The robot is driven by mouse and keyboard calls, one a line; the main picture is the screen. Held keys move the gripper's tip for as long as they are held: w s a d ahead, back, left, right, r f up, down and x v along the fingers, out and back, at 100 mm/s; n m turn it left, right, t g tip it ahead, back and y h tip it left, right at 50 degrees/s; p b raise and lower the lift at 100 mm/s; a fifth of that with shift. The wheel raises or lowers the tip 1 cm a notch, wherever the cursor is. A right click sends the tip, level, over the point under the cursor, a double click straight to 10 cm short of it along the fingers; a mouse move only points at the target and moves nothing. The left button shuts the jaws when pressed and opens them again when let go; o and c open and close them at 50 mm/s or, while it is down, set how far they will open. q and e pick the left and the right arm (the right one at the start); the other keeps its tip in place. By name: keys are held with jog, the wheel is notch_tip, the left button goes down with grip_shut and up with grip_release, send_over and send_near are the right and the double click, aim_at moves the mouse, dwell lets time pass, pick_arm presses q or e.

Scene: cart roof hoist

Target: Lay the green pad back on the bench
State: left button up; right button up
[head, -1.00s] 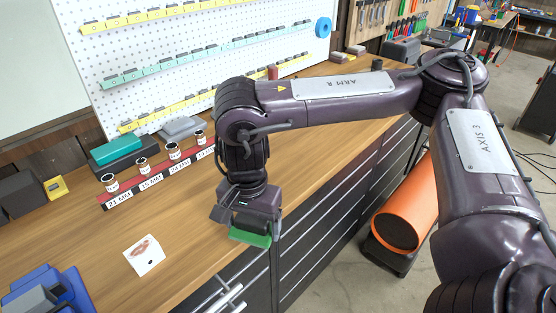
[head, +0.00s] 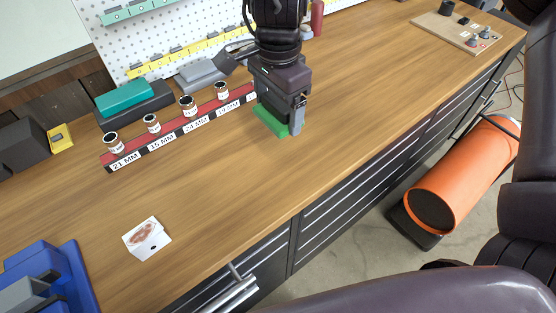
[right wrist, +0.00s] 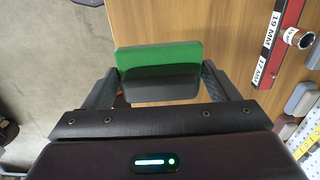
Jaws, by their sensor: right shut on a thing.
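The green pad (head: 268,122) is in my right gripper (head: 283,110), over the wooden bench (head: 215,190) just right of the socket rail. In the right wrist view the pad (right wrist: 165,55) is a flat green slab with a dark block on its near side. The fingers of the right gripper (right wrist: 160,85) stand at both sides of that block. The pad is at or just above the bench top; I cannot tell whether it touches. My left gripper is not in view.
A red socket rail (head: 128,157) with labelled sockets lies left of the pad. A white card (head: 147,238) and a blue fixture (head: 70,275) are nearer the front left. A wooden board (head: 450,32) with small parts lies far right. Bench between is clear.

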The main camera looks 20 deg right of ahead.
notch_tip(320, 180, down, 6)
jog(key=w, duration=0.1)
send_over(278, 166)
notch_tip(278, 166, down, 5)
jog(key=shift+f, duration=0.2)
notch_tip(278, 166, down, 4)
jog(key=shift+f, duration=0.6)
jog(key=shift+f+b, duration=0.3)
jog(key=shift+b, duration=0.05)
jog(key=o, duration=0.9)
jog(key=shift+r, duration=0.1)
jog(key=shift+w+r, duration=0.1)
jog(key=shift+r, duration=0.25)
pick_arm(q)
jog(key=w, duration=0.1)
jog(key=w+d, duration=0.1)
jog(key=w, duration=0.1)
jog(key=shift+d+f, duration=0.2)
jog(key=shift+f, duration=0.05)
pick_arm(e)
notch_tip(278, 166, up, 12)
jog(key=shift+d+f, duration=0.1)
jog(key=shift+f, duration=0.1)
